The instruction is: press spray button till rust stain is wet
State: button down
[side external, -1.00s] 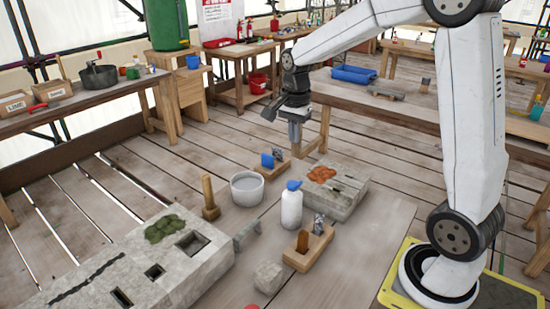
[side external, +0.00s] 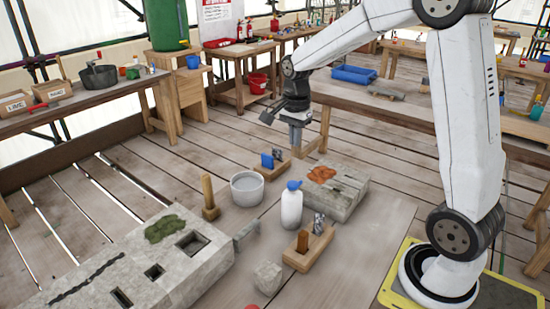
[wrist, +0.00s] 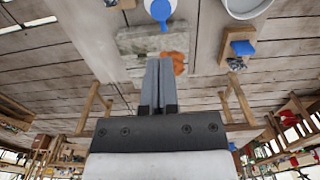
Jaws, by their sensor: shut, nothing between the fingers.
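The rust stain (side external: 321,174) is an orange patch on top of a grey stone block (side external: 345,199). It also shows in the wrist view (wrist: 178,62), partly behind my fingers. The white spray bottle (side external: 291,210) stands upright in front of the block, with a blue top (side external: 294,185); the blue top shows at the upper edge of the wrist view (wrist: 160,9). I cannot make out the button itself. My gripper (side external: 295,146) is shut and empty, in the air beyond the block and bottle and above them. It touches neither. In the wrist view its fingers (wrist: 158,62) are together.
A grey bucket (side external: 247,190) stands left of the bottle. A wooden holder with a blue item (side external: 268,161) stands behind it, and another wooden holder (side external: 305,251) is in front. A long stone (side external: 150,270) with moss and square holes lies at left.

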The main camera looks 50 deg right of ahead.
aim_at(294, 183)
notch_tip(294, 183, down, 12)
jog(key=shift+r, duration=0.2)
dwell(0.4)
jog(key=shift+f, duration=0.95)
jog(key=shift+s, duration=0.1)
notch_tip(294, 183, up, 14)
jog(key=shift+r, duration=0.15)
dwell(0.5)
jog(key=s+a+f+n+t, duration=0.1)
jog(key=s+a+f+n, duration=0.3)
jog(key=n, duration=0.5)
jog(key=s+a+f+n+t, duration=0.1)
jog(key=s+a+f+n, duration=0.4)
jog(key=s+a+n, duration=0.2)
jog(key=shift+a+f+n+t, duration=0.25)
jog(key=shift+a+n+t, duration=0.05)
jog(key=shift+a+n, duration=0.7)
